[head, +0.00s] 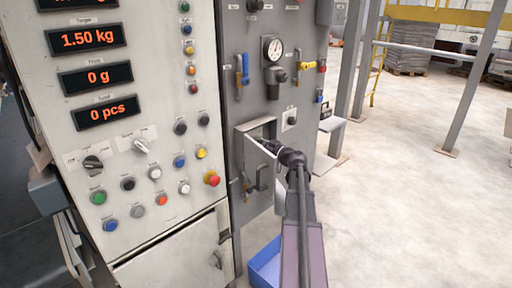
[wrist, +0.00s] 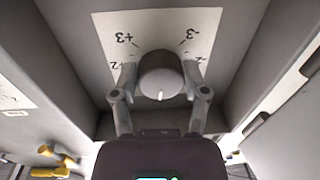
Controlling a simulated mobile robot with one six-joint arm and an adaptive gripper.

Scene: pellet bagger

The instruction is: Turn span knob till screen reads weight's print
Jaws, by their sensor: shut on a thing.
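My gripper (wrist: 160,82) is shut on a round grey knob (wrist: 161,70), one finger on each side, in the wrist view. The knob's white pointer mark points toward the bottom of that view. Behind it is a white scale plate (wrist: 150,28) with upside-down marks, +3 at left and -3 at right. In the head view my gripper (head: 268,146) reaches into an open recess (head: 243,143) in the grey panel; the knob is hidden there. The displays read 1.50 kg (head: 87,39), 0 g (head: 95,77) and 0 pcs (head: 103,112). A top display (head: 65,3) is cut off and unreadable. No printed weight is identifiable.
The recess walls (wrist: 75,60) stand close around my gripper. A blue bin (head: 264,265) stands below.

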